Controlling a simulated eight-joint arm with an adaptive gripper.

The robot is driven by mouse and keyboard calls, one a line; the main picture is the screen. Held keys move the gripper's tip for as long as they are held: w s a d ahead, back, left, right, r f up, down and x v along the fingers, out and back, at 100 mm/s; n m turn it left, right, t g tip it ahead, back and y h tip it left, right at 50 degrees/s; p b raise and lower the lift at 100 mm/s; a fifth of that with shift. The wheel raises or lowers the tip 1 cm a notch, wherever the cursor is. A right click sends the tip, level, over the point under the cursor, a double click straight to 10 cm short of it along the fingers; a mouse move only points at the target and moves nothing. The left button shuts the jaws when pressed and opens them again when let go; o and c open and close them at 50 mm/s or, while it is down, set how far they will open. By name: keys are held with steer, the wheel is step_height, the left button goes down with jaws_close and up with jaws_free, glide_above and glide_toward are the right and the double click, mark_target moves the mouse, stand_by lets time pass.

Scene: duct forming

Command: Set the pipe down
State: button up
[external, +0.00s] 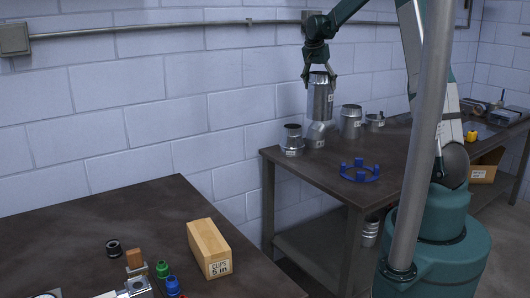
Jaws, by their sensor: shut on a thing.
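My gripper (319,78) points down over the left part of the back table (300,160), near the wall. It is shut on the upper end of a grey metal pipe (320,102), which hangs upright with a small label on its side. Directly below the pipe in the picture is another metal duct piece (316,133) standing on the table. I cannot tell whether the pipe touches that piece or is in front of it.
A short duct fitting (292,141) stands to the left and two more, a reducer (351,122) and a small collar (375,122), to the right. A blue ring with pegs (360,172) lies toward the front. A near table holds a wooden box (207,246). A grey post crosses the right side.

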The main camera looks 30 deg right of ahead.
steer(key=w+a+n+t+y, duration=0.1)
steer(key=w+a+n, duration=0.15)
steer(key=a, duration=1.55)
steer(key=w+a+n, duration=0.2)
steer(key=a+n, duration=0.1)
steer(key=a, duration=1.4)
steer(key=w+a+n+t+y, duration=0.1)
steer(key=w+a+n, duration=0.2)
steer(key=a, duration=1.5)
steer(key=s+a+n+y, duration=0.15)
steer(key=s+a, duration=0.35)
steer(key=a, duration=0.7)
steer(key=s+a+n, duration=0.2)
steer(key=s+a, duration=0.3)
steer(key=a, duration=0.8)
steer(key=s+a+n+y, duration=0.15)
steer(key=s+a, duration=0.35)
steer(key=a, duration=0.7)
step_height(320, 180, down, 13)
steer(key=shift+s+r+t+h, duration=0.15)
steer(key=shift+t+h, duration=0.25)
step_height(320, 180, down, 6)
steer(key=shift+p, duration=0.35)
steer(key=shift+a, duration=0.1)
